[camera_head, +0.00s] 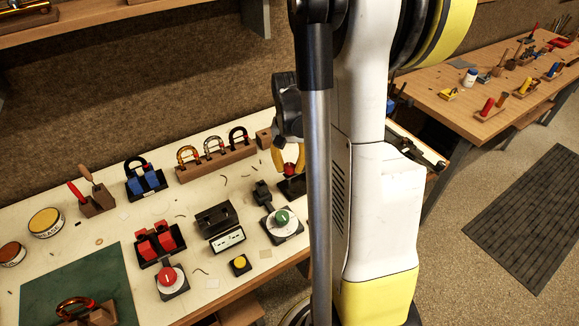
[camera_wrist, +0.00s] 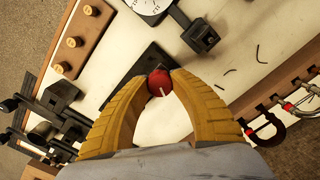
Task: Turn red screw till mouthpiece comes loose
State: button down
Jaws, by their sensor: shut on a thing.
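The red screw (camera_wrist: 159,84) shows in the wrist view as a small red knob with a white mark, on a black block (camera_wrist: 136,66). My gripper (camera_wrist: 160,76) has its two yellow ribbed fingers closed around the knob, their tips touching its sides. In the head view, my gripper (camera_head: 289,163) points down at the red screw (camera_head: 289,170), above its black block (camera_head: 291,188). My arm covers the area right of it. I cannot make out the mouthpiece for certain; dark fittings (camera_wrist: 55,115) stand at the left of the wrist view, partly cut off.
A rack with several horseshoe-shaped pieces (camera_head: 215,162) stands behind. A green dial (camera_head: 282,216) lies close in front of the screw. A red dial (camera_head: 166,274), a yellow button (camera_head: 239,263) and red clamp blocks (camera_head: 159,243) are further left. A green mat (camera_head: 85,270) lies at the lower left.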

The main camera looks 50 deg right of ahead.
aim_at(289, 166)
jog(key=m, duration=1.3)
jog(key=shift+b, duration=0.4)
jog(key=shift+m, duration=0.4)
jog(key=c, duration=1.1)
grip_release()
jog(key=shift+o, duration=0.2)
notch_tip(289, 166, up, 12)
